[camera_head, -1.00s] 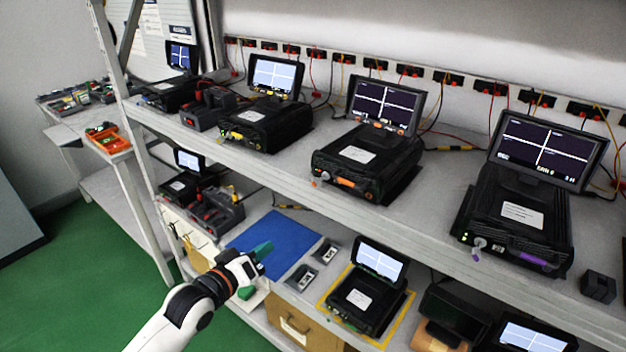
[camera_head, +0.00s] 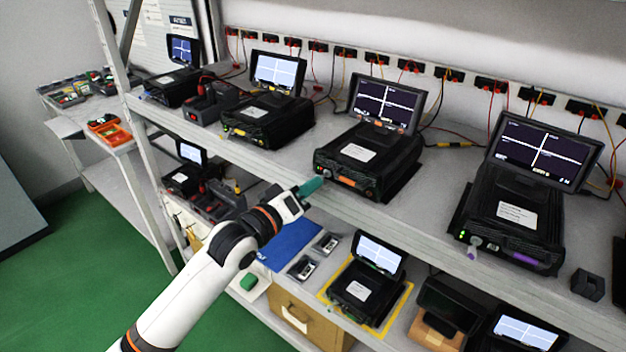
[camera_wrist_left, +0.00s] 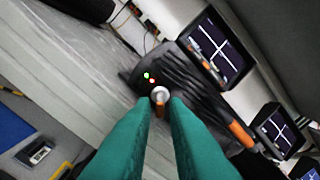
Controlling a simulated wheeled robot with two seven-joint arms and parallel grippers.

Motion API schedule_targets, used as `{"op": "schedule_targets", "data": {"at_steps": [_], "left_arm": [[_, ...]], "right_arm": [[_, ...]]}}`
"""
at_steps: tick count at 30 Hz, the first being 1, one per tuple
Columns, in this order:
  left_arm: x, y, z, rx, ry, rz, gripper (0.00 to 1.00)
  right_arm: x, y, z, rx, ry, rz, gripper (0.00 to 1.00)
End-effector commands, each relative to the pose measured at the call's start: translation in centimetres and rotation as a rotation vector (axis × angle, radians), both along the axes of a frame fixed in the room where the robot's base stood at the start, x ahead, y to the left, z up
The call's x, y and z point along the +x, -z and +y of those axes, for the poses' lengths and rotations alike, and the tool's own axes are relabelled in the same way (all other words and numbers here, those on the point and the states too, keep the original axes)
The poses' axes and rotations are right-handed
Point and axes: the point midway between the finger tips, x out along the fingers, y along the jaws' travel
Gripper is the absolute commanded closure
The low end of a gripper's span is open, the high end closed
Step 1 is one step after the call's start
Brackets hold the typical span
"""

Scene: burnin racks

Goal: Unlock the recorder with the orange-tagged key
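The black recorder with an orange strip (camera_head: 346,182) stands on the upper shelf, its dark screen raised behind it. In the left wrist view its front (camera_wrist_left: 190,85) shows a green and a red light beside a round silver lock (camera_wrist_left: 159,93). A small orange-tagged key (camera_wrist_left: 160,108) sits at that lock. My left gripper (camera_head: 318,184) reaches the recorder's front left corner. In the left wrist view its green fingers (camera_wrist_left: 161,106) are apart, one on each side of the key, with narrow gaps visible. The fingers hide the key in the head view. My right gripper is out of view.
A recorder with a purple strip (camera_head: 515,215) stands to the right and another recorder (camera_head: 268,120) to the left. The upper shelf's front edge (camera_head: 400,235) runs just below my gripper. The lower shelf holds a blue mat (camera_head: 290,240) and more devices.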

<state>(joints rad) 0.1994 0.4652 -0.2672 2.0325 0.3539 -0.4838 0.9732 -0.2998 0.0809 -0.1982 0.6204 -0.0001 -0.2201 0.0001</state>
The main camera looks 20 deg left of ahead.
Motion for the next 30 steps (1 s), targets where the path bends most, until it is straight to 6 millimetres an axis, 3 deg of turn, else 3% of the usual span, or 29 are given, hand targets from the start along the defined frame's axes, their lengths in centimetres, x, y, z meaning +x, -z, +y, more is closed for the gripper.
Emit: {"op": "schedule_targets", "data": {"at_steps": [5, 14, 17, 30], "left_arm": [[1.28, -0.03, -0.54, 0.001, 0.000, 0.000, 0.86], [1.43, 0.04, -0.64, 0.001, 0.001, 0.000, 0.86], [1.42, 0.04, -0.62, 0.000, 0.001, 0.001, 1.00], [1.42, -0.10, -0.62, 0.059, 0.001, -0.023, 1.00]], "right_arm": [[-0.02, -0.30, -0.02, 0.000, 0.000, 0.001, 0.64], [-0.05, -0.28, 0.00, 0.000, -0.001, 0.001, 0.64], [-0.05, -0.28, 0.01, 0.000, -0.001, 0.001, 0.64], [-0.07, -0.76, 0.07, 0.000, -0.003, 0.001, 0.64]]}}
